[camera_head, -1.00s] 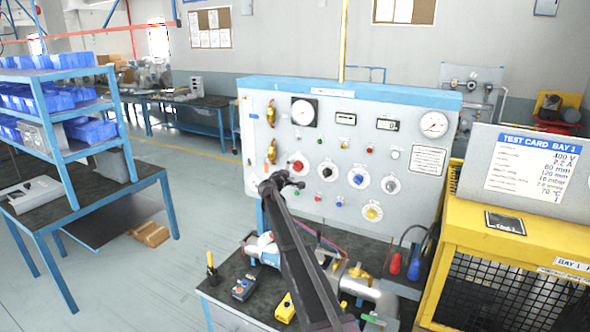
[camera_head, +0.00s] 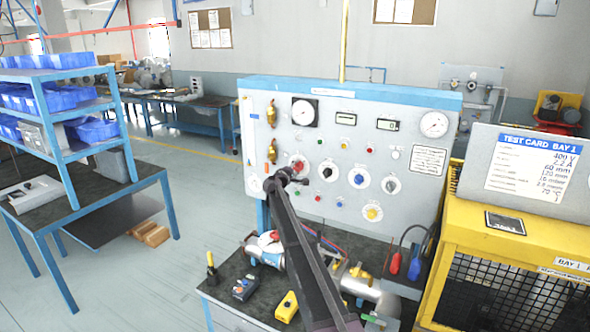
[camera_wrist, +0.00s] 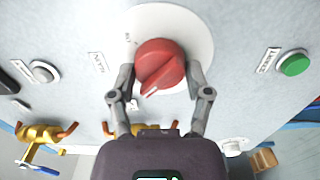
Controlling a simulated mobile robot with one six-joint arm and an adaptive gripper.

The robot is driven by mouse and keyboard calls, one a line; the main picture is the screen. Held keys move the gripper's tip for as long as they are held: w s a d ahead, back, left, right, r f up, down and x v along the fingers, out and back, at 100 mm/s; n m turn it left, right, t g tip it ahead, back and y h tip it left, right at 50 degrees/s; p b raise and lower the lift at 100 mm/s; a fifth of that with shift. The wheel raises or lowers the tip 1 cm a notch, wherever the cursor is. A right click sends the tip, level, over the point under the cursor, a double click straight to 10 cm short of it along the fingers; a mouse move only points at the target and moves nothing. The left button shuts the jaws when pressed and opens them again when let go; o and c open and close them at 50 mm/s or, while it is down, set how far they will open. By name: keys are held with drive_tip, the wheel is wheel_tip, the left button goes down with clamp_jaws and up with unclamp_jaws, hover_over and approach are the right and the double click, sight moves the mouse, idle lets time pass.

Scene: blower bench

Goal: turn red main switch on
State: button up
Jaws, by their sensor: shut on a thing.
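The red main switch (camera_wrist: 160,66) is a round red rotary knob on a white disc (camera_wrist: 196,32) on the panel, seen close in the wrist view. In the head view the white disc (camera_head: 298,161) shows at the panel's left part, with the red knob partly hidden by my arm. My gripper (camera_wrist: 160,76) is shut on the red knob, one finger on each side. A ridge on the knob runs slanted, its lighter end toward the lower left. The gripper also shows in the head view (camera_head: 291,177), at the panel's face.
The panel (camera_head: 330,97) carries gauges, small buttons and other round knobs close by. The bench below holds a yellow device (camera_head: 287,306) and pipework. A yellow cage (camera_head: 530,237) stands right.

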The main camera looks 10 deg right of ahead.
drive_tip(key=shift+a, duration=0.1)
drive_tip(key=shift+m, duration=0.3)
drive_tip(key=m, duration=1.3)
drive_tip(key=shift+d, duration=0.2)
drive_tip(key=shift+m, duration=2.2)
